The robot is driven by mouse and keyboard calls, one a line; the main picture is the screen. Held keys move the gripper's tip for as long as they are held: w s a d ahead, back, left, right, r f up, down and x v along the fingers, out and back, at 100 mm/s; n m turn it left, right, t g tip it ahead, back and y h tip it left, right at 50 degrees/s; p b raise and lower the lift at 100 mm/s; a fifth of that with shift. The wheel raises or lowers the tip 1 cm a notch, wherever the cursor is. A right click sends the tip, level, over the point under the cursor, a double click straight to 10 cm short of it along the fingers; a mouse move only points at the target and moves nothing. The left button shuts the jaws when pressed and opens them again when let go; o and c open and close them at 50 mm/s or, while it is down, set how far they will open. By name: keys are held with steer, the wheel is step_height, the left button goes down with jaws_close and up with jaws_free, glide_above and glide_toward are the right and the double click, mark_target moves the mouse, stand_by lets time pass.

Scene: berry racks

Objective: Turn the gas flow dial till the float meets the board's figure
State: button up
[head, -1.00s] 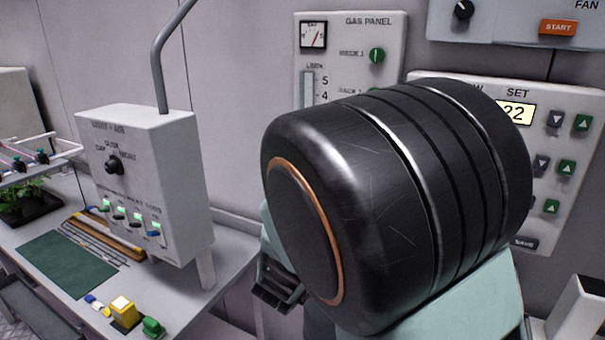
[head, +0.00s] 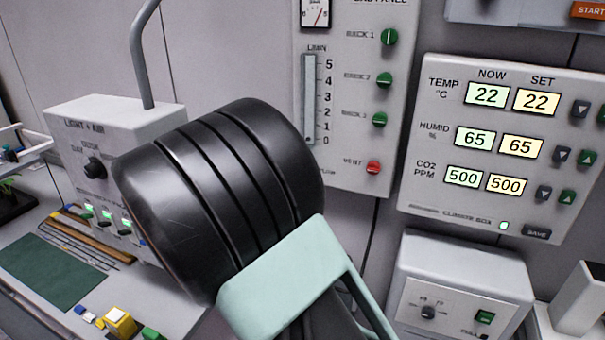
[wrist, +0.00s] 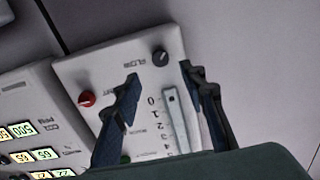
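The gas panel (head: 348,175) is on the wall in the head view, with a vertical flow tube (head: 309,95) marked 0 to 5. My arm hides the dial and gripper in the head view. No board with a flow figure is recognisable.
Green knobs (head: 389,37) and a red vent knob (head: 373,168) are on the panel; the red knob also shows in the wrist view (wrist: 86,99). The climate box (head: 415,200) is at right. A light-and-air box (head: 70,125) stands on the bench at left.

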steer(key=p+x, duration=0.1)
steer(key=x, duration=0.7)
steer(key=shift+w, duration=0.1)
jaws_close()
